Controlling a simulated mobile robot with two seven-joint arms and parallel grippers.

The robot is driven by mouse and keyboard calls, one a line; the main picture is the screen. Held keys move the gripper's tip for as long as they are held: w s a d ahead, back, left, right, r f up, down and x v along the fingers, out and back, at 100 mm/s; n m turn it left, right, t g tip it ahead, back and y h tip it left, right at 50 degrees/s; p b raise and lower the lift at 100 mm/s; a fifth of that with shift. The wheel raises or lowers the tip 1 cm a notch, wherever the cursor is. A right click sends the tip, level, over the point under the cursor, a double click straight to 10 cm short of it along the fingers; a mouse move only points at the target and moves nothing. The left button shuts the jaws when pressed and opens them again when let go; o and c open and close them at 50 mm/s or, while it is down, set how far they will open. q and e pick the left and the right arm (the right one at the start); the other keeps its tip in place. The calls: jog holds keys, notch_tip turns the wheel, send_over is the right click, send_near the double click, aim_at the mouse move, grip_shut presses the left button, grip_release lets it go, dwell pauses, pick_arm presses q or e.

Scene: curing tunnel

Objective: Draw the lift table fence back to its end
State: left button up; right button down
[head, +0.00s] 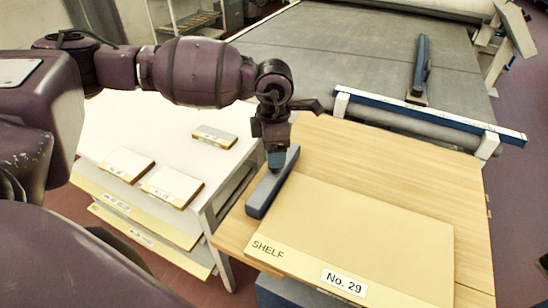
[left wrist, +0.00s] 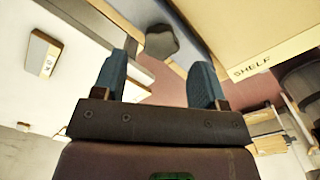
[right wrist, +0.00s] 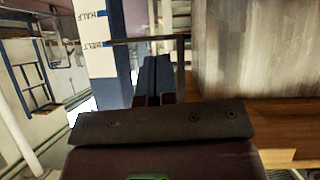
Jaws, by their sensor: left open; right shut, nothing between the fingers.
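The lift table (head: 420,170) has a light wooden top. Its fence, a blue-grey bar (head: 262,196), lies along the left part of the top, beside a tan board (head: 350,225) marked SHELF and No. 29. My left gripper (head: 276,166) is over the fence, pointing down, and hides part of it. In the left wrist view my left gripper (left wrist: 160,70) is open, with a dark grey rounded knob (left wrist: 162,42) beyond and between its fingertips. I cannot tell whether the fingers touch it. My right gripper (right wrist: 156,70) is shut and empty, seen only in the right wrist view.
A white table (head: 130,125) with several small labelled boards stands left, across a narrow gap. Behind the lift table is a grey belt (head: 340,50), with a blue-and-white rail (head: 430,115) across its near end.

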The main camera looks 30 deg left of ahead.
pick_arm(q)
jog(key=shift+f, duration=1.65)
jog(key=shift+c, duration=0.3)
grip_shut()
jog(key=shift+a, duration=2.1)
